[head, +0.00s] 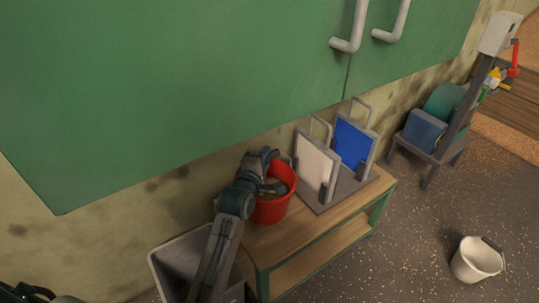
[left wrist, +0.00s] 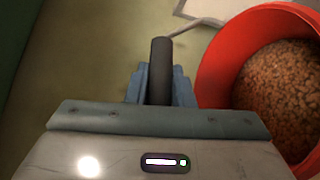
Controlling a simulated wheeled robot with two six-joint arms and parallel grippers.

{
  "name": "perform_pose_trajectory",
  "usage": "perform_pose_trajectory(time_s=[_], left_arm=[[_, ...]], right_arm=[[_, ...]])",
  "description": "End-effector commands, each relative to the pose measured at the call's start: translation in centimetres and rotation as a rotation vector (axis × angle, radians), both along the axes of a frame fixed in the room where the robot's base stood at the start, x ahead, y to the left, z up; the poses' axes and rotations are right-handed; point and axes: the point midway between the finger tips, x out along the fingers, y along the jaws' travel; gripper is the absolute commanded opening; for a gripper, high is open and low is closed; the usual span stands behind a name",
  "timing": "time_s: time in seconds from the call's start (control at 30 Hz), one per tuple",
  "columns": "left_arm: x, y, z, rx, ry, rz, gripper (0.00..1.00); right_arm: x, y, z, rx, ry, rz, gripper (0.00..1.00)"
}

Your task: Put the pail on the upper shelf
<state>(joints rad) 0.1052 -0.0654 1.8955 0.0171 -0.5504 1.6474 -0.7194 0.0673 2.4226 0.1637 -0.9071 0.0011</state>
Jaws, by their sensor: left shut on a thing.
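A red pail (head: 270,208) is at the left end of the upper shelf (head: 300,222) of a low wooden unit with a green frame. I cannot tell whether its bottom touches the board. In the left wrist view the pail (left wrist: 212,65) is full of brown pellets and sits right of the fingers. My left gripper (head: 264,166) is over the pail's rim. It is shut on the dark grip of the pail's handle (left wrist: 160,70), and the handle wire runs off toward the pail. My right gripper is not in view.
A rack with a white board (head: 312,172) and a blue board (head: 352,144) stands right of the pail. A grey bin (head: 175,262) is left of the unit. Green cabinets (head: 180,90) overhang above. A white pail (head: 475,262) stands on the floor at right.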

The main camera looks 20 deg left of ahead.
Motion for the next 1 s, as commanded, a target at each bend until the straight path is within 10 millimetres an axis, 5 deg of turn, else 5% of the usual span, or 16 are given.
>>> perform_pose_trajectory(time_s=[0.47, 0.83, 0.87, 1.0], left_arm=[[0.0, 0.0, -3.7, 0.000, -0.009, 0.000, 0.00], [0.0, 0.0, -3.9, 0.000, -0.010, 0.001, 0.00], [0.0, 0.0, -4.4, 0.000, 0.000, 0.000, 0.23], [0.0, 0.0, -4.4, 0.000, -0.001, 0.000, 0.43]], right_arm=[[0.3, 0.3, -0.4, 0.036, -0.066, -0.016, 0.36], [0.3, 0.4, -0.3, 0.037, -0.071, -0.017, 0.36], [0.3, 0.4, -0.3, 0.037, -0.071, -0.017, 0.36], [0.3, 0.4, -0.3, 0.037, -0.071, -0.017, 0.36]])
